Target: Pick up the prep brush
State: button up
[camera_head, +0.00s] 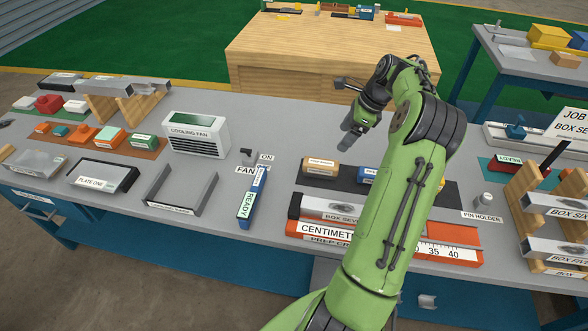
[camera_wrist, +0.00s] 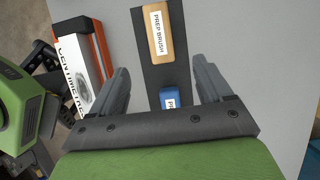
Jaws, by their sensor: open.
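The prep brush is a tan wooden block with a white "PREP BRUSH" label. It lies on a dark mat (camera_head: 435,189) on the grey bench. In the head view the prep brush (camera_head: 321,167) is left of my arm. In the wrist view the prep brush (camera_wrist: 158,36) is at the top, beyond the fingertips. My gripper (camera_wrist: 158,68) is open and empty, its fingers apart on either side of the mat strip. In the head view my gripper (camera_head: 352,140) hangs above the bench, behind and right of the brush. The brush's bristles cannot be made out.
A blue labelled item (camera_wrist: 170,98) lies on the mat close to the brush, between the finger bases in the wrist view. An orange prep tray with a centimetre rule (camera_head: 325,230) and box seven (camera_head: 335,208) stand in front.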

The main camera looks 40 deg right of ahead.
aim_at(323, 162)
jog(key=b+x, duration=0.6)
jog(key=x, duration=0.9)
jog(key=shift+a+f, duration=0.1)
jog(key=shift+f, duration=0.1)
jog(key=shift+w+f, duration=0.1)
jog(key=shift+f, duration=0.05)
jog(key=shift+f+p, duration=0.1)
jog(key=shift+p, duration=0.35)
jog(key=shift+c, duration=0.3)
jog(key=c, duration=1)
jog(key=shift+b, duration=0.5)
jog(key=shift+c, duration=0.2)
notch_tip(323, 162, up, 11)
jog(key=p, duration=0.4)
jog(key=shift+f, duration=0.25)
